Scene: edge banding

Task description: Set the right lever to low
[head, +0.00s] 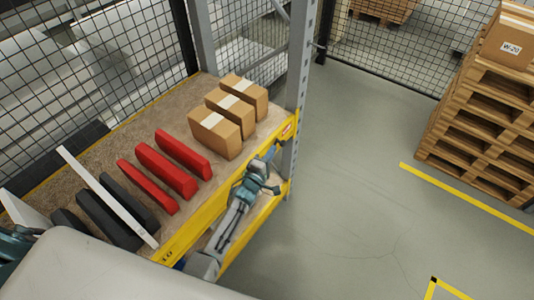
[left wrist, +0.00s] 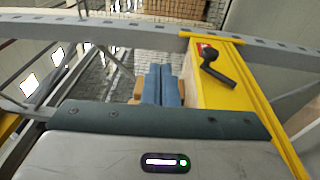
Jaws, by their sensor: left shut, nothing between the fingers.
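The right lever (left wrist: 222,70) is a black handle in the left wrist view. Its pivot sits by a red patch on a yellow beam (left wrist: 212,92), and the handle slants down to the picture's right. In the head view the red label (head: 287,129) marks the beam's far right end; the lever there is small and hard to make out beside my gripper. My left gripper (head: 266,180) is by the front of the beam near that end, and its blue fingers (left wrist: 162,86) are shut and empty. In the left wrist view they are left of the lever, apart from it. My right gripper is not in view.
The shelf holds several cartons (head: 216,133), red boards (head: 166,171) and dark boards (head: 108,218). A grey post (head: 300,75) stands at the shelf's far right corner. Stacked pallets (head: 478,115) stand at the right. The floor (head: 350,200) between is clear.

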